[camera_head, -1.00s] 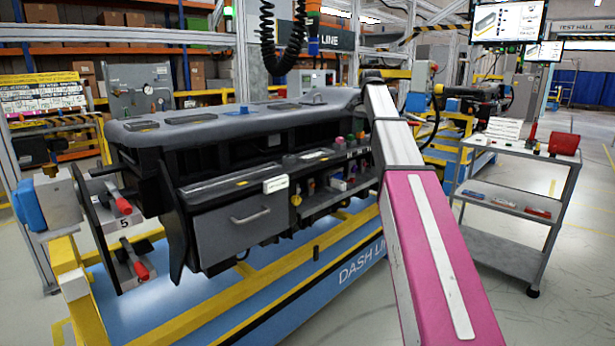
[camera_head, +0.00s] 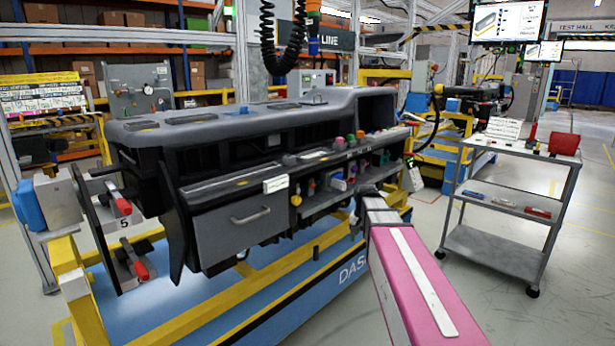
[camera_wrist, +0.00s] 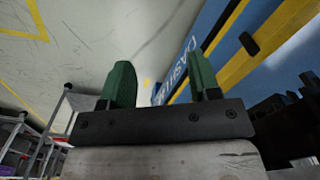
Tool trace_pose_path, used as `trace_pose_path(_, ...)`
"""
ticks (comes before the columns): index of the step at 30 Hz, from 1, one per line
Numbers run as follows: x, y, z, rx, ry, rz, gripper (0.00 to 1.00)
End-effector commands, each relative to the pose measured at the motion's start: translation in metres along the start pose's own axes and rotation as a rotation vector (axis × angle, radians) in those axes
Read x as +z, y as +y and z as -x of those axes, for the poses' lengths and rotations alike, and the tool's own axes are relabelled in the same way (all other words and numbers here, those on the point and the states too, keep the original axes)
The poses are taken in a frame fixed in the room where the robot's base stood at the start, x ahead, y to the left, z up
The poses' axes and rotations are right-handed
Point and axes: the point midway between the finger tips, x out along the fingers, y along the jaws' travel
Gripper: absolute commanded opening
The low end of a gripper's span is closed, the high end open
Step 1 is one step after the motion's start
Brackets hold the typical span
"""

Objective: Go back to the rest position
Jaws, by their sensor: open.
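My gripper (camera_wrist: 162,84) shows in the wrist view with its two green fingers spread apart and nothing between them. Past the fingers are pale floor and the blue and yellow side of the line platform. In the head view my pink and white arm reaches up from the bottom right, low in front of the platform. The gripper itself cannot be made out clearly there. The dark dashboard module (camera_head: 240,125) sits on the blue and yellow platform (camera_head: 300,296), left of my arm. Its closed grey drawer (camera_head: 238,232) and a shelf of small coloured parts face me.
A grey cart (camera_head: 492,253) with red items stands at the right, and floor shows between it and my arm. A bracket with red handles (camera_head: 122,207) stands at the left end of the module. A coiled black hose (camera_head: 283,45) hangs above.

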Motion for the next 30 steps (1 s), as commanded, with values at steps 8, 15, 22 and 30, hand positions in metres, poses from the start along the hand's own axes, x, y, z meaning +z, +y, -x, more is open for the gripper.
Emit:
trace_pose_path(8, 0.088, 0.020, -0.086, 0.001, -0.004, 0.142, 0.57)
trace_pose_path(15, 0.148, 0.033, -0.132, 0.000, -0.002, 0.244, 0.57)
trace_pose_path(22, 0.167, 0.038, -0.146, -0.001, 0.003, 0.284, 0.57)
trace_pose_path(30, 0.167, 0.038, -0.147, -0.001, 0.003, 0.285, 0.57)
